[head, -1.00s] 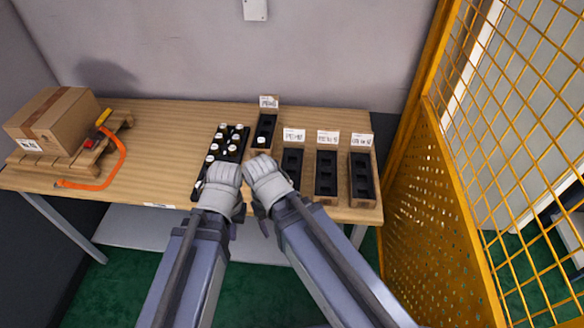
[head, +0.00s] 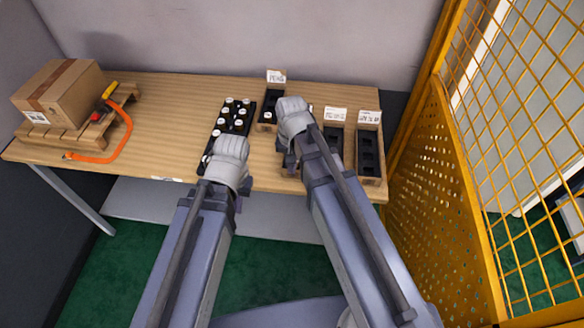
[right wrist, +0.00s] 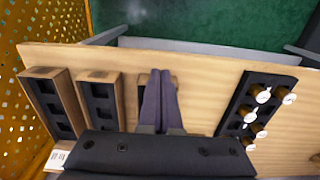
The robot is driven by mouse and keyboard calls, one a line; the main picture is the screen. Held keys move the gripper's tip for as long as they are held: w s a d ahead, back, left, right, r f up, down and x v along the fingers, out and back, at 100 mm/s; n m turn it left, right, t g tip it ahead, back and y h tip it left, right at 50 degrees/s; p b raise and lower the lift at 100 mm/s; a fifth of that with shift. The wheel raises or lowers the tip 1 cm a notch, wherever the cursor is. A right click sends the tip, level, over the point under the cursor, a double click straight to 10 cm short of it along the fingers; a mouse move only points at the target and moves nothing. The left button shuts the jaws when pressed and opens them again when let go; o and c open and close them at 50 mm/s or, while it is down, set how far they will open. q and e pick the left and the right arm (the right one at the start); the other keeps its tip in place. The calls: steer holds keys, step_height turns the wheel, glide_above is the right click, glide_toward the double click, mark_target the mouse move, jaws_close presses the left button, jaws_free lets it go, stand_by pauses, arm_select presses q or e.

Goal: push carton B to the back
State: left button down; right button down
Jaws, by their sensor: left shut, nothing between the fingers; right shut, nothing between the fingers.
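Several narrow open cartons with black inserts stand at the right of the table; their label cards are too blurred to read, so I cannot tell carton B by its letter. The leftmost carton (head: 267,121) stands farther back. The second carton (right wrist: 143,84) is mostly hidden behind my right gripper (head: 290,164). In the right wrist view, the closed fingers (right wrist: 159,82) overlap this carton near its front end; contact is unclear. The third carton (head: 334,143) and fourth carton (head: 369,155) stand to the right. My left gripper (head: 242,190) is shut and empty near the table's front edge.
A black tray (head: 228,130) with several white-capped bottles lies left of the cartons. A brown box (head: 60,92) on a small pallet and an orange strap (head: 98,159) are at the left. A yellow mesh fence (head: 440,165) stands at the right.

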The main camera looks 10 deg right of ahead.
step_height(320, 180, down, 10)
steer(key=b, duration=0.9)
steer(key=shift+r, duration=0.2)
steer(key=w, duration=0.1)
steer(key=w+d, duration=0.1)
steer(key=w, duration=0.1)
steer(key=shift+w+r, duration=0.2)
steer(key=shift+w, duration=0.05)
steer(key=shift+w+d, duration=0.1)
steer(key=shift+w, duration=0.05)
steer(key=w+d, duration=0.2)
steer(key=w, duration=0.4)
steer(key=w+d, duration=0.2)
steer(key=w, duration=0.4)
steer(key=w+d, duration=0.2)
steer(key=w, duration=0.5)
steer(key=shift+d, duration=0.1)
steer(key=shift+s, duration=0.1)
